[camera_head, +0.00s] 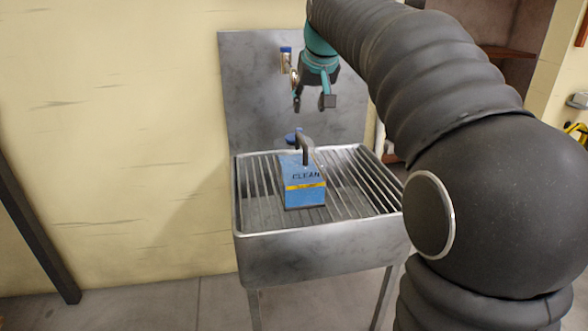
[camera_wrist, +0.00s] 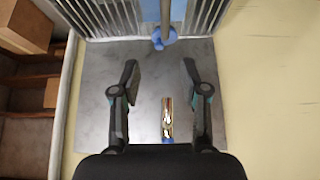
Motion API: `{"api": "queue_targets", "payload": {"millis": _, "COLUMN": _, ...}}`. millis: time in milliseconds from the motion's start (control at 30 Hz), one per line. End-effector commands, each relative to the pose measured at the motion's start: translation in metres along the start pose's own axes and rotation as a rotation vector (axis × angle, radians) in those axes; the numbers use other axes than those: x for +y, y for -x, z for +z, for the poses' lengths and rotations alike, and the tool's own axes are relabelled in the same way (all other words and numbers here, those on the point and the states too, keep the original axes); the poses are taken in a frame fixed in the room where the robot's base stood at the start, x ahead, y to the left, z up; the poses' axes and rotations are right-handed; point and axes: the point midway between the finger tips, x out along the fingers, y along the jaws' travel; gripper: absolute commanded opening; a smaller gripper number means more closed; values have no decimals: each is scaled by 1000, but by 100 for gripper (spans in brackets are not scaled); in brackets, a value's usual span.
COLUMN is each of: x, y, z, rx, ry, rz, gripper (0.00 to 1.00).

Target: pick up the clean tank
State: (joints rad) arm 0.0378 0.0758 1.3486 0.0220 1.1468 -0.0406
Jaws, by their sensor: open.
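The clean tank (camera_head: 304,188) is a blue box with a yellow band, the word CLEAN and a dark grey handle (camera_head: 306,146) on top. It stands upright on the sink's slatted grate. A blue cap (camera_head: 293,136) shows behind the handle. My gripper (camera_head: 313,102) is open and empty, above and slightly behind the tank, in front of the steel backsplash. In the wrist view my gripper (camera_wrist: 161,70) has nothing between its fingers. A blue round part (camera_wrist: 163,42) with a grey-blue bar shows at that view's top; I cannot tell how it joins the tank.
The steel sink (camera_head: 318,243) has a raised rim and a tall backsplash (camera_head: 252,95). A brass tap (camera_head: 288,63) with a blue top sticks out beside my gripper; it also shows in the wrist view (camera_wrist: 167,116). Wooden shelves (camera_wrist: 30,100) stand to one side. The grate around the tank is clear.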

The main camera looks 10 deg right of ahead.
Motion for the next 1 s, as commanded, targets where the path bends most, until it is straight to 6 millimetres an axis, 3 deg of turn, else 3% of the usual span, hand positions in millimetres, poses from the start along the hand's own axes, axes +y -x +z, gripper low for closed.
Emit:
{"api": "queue_targets", "payload": {"millis": 400, "x": -1, "y": -69, "z": 0, "rx": -2, "ry": 1, "rz": -1, "gripper": 45}}
{"api": "queue_targets", "payload": {"millis": 767, "x": -3, "y": -90, "z": -1, "rx": -1, "ry": 1, "rz": -1, "gripper": 45}}
{"api": "queue_targets", "payload": {"millis": 1000, "x": -9, "y": -123, "z": -4, "rx": -3, "ry": 1, "rz": 0, "gripper": 45}}
